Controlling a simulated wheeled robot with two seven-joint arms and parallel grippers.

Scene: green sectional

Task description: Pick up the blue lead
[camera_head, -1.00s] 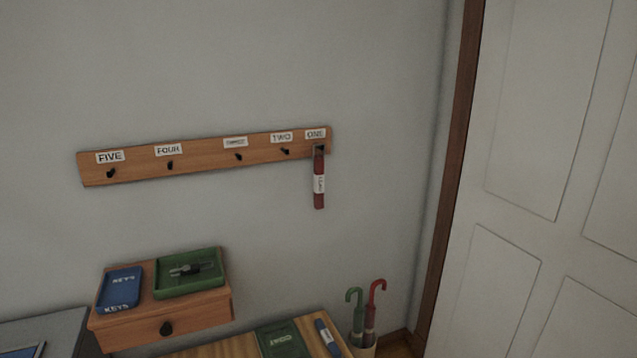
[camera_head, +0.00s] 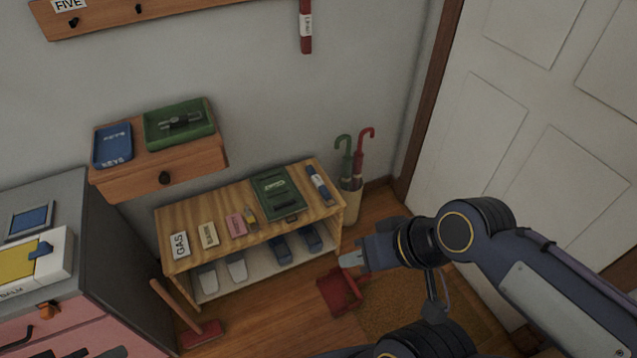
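The blue lead (camera_head: 319,187), a rolled blue strip with a pale label, lies on the right end of the wooden bench top (camera_head: 232,189). A red lead (camera_head: 306,28) hangs on the wall above. My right gripper (camera_head: 346,260) is in front of the bench's right end, below and to the right of the blue lead in the picture, and apart from it. Its fingertips are small and seen at an angle, so its opening is unclear. My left gripper is out of view.
A green tray (camera_head: 278,195) lies beside the blue lead, with several labelled items further left. An umbrella stand (camera_head: 350,205) is right of the bench. A red dustpan (camera_head: 341,290) and a broom (camera_head: 203,334) are on the floor. A door (camera_head: 530,110) closes the right side.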

